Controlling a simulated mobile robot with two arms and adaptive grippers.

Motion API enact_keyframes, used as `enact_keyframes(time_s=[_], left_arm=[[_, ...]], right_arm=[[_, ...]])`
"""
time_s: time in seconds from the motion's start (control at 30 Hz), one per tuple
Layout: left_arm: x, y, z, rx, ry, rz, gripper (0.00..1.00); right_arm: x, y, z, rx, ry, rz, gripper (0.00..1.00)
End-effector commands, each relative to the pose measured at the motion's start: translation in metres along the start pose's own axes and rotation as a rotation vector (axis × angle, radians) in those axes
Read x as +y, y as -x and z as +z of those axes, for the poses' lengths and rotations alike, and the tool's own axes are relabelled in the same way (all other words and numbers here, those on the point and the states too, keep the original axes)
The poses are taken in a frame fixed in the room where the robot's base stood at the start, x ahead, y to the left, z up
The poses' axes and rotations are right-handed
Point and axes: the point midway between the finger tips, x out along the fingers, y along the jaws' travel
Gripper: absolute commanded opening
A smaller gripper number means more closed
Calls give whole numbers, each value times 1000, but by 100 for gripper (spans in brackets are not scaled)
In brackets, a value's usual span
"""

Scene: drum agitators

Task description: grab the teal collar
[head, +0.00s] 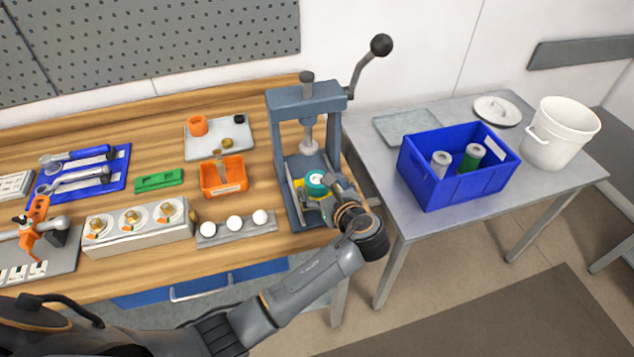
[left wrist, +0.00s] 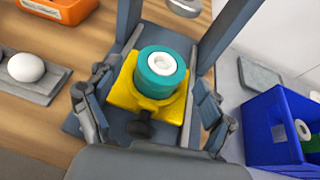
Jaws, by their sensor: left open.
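The teal collar (head: 317,183) sits upright in a yellow fixture on the base of the grey press, under its ram. In the left wrist view the teal collar (left wrist: 160,73) has a white centre and stands in the yellow fixture (left wrist: 121,94) with a dark knob at its front. My left gripper (head: 327,196) is at the press. In the left wrist view my left gripper (left wrist: 150,105) is open, with one finger on each side of the fixture and collar, apart from the collar. My right gripper is not in view.
The press (head: 276,108) frame rises around the collar, with a lever (head: 366,65) at upper right. A blue crate (head: 432,195) holding cylinders stands on the grey table at right, beside a white bucket (head: 562,133). An orange bin (head: 223,176) and white balls are left of the press.

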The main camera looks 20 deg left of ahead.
Motion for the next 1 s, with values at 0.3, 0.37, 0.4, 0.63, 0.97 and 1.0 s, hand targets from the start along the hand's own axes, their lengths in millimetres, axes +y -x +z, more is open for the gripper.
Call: enact_keyframes(time_s=[0.3,0.37,0.4,0.63,0.97,1.0], left_arm=[[0,-36,2,1,-2,0,82],[0,-37,1,1,-1,0,82],[0,-37,1,1,-1,0,82],[0,-36,1,1,-1,0,56],[0,-36,2,0,-1,-1,13],[0,-36,2,0,-1,-1,13]], right_arm=[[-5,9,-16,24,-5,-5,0],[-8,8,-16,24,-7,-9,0],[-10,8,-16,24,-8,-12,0],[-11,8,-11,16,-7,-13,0],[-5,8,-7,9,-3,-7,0],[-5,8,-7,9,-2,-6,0]])
